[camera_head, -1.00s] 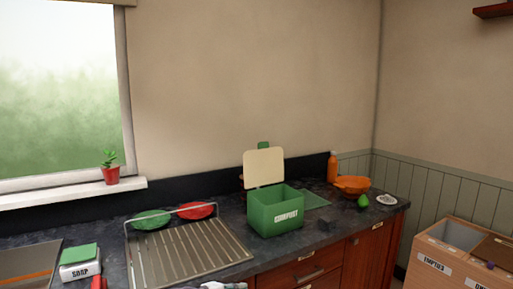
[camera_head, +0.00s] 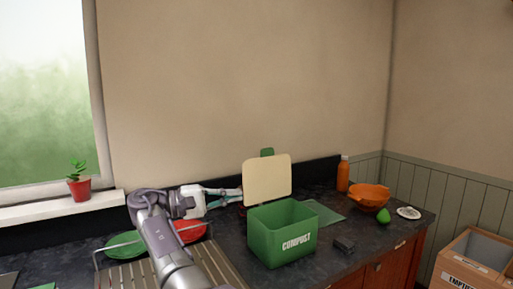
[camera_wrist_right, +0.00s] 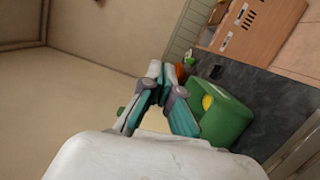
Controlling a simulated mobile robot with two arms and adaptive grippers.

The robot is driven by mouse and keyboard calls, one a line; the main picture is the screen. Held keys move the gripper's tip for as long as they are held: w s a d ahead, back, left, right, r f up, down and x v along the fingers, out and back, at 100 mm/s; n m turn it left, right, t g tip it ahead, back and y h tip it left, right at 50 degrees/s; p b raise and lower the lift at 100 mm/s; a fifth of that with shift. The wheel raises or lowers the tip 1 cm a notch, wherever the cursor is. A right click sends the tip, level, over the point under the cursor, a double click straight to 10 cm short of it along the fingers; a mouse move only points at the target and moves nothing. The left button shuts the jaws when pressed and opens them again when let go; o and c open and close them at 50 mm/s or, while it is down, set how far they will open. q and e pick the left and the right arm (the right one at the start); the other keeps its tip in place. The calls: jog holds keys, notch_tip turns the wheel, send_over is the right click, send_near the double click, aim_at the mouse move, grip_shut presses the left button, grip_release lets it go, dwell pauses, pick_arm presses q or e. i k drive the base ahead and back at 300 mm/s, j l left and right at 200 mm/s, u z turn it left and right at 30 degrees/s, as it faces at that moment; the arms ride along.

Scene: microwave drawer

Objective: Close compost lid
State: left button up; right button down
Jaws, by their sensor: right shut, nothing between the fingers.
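The green compost bin (camera_head: 282,240) stands on the dark counter with its top open. Its cream lid (camera_head: 267,181) stands upright at the bin's back edge, with a green tab above it. My right gripper (camera_head: 240,194) is shut and empty, its tips at the lid's left edge; I cannot tell whether they touch it. The gripper hides most of the lid there. My left gripper is out of view.
A dish rack (camera_head: 222,268) with green and red plates lies left of the bin. An orange bowl (camera_head: 369,197), orange bottle (camera_head: 343,174), green fruit (camera_head: 383,216) and dark block (camera_head: 344,245) are to its right. The wall stands close behind.

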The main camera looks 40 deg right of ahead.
aim_at(267, 177)
jog(key=i+l, duration=0.85)
jog(key=i, duration=0.15)
